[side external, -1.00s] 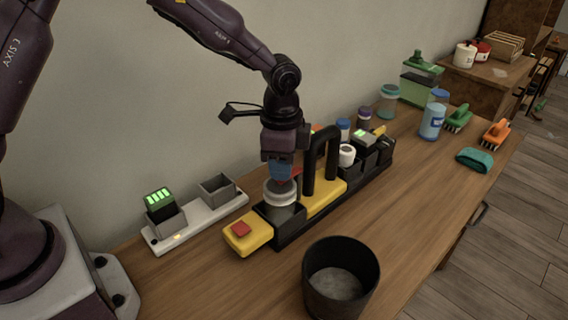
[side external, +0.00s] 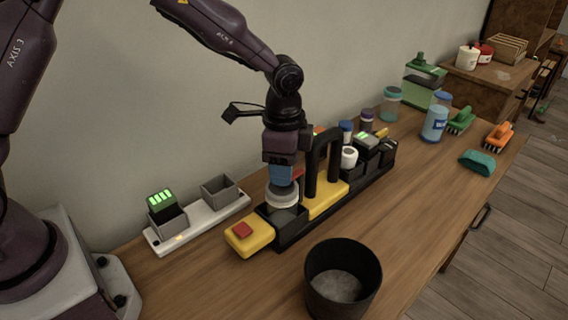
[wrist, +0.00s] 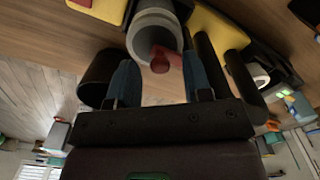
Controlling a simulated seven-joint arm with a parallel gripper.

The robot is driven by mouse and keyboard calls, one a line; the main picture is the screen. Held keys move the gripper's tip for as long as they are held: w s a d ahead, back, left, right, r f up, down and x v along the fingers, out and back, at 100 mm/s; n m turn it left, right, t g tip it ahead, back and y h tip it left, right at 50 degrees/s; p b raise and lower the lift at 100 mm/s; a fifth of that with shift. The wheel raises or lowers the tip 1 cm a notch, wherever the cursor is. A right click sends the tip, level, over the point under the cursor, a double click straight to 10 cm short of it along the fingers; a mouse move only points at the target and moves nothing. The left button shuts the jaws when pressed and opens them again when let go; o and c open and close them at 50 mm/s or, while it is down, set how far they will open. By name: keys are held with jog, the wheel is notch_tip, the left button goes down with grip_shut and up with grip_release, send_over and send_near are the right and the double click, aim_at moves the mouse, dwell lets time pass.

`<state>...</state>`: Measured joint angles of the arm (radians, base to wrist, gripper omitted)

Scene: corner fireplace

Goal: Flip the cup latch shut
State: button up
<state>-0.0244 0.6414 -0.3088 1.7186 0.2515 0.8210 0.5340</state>
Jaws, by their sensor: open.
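The cup (side external: 283,198), a pale round-rimmed cylinder, sits in the left end compartment of a black and yellow caddy (side external: 290,238). In the wrist view the cup (wrist: 153,28) lies just beyond the fingers. A red tab (wrist: 168,61), likely the latch, shows beside the cup's end, between the fingers. In the side view only a bit of red (side external: 298,174) shows behind my gripper. My gripper (side external: 281,180) points down right above the cup. In the wrist view its blue fingers (wrist: 158,88) are apart, with nothing clearly held. Whether a finger touches the tab cannot be told.
A black upright handle (side external: 322,160) rises close to the gripper's right. A yellow block with a red button (side external: 243,231) is at the caddy's near end. A dark bin (side external: 343,278) stands in front. A charger tray (side external: 203,222) lies to the left.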

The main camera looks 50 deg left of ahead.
notch_tip(320, 180, up, 13)
dwell(0.4)
jog(key=shift+f, duration=0.1)
jog(key=s+a+r+n+t, duration=0.2)
jog(key=s+a+n, duration=0.1)
jog(key=s, duration=0.4)
jog(key=s+a+r+n+t, duration=0.1)
jog(key=s+a+r+n, duration=0.1)
jog(key=s, duration=0.6)
jog(key=s+a+r+n+t, duration=0.2)
jog(key=s+a+n, duration=0.2)
jog(key=s, duration=0.3)
jog(key=shift+s+r+n+t, duration=0.15)
jog(key=shift+s+n+t, duration=0.15)
jog(key=shift+n, duration=0.5)
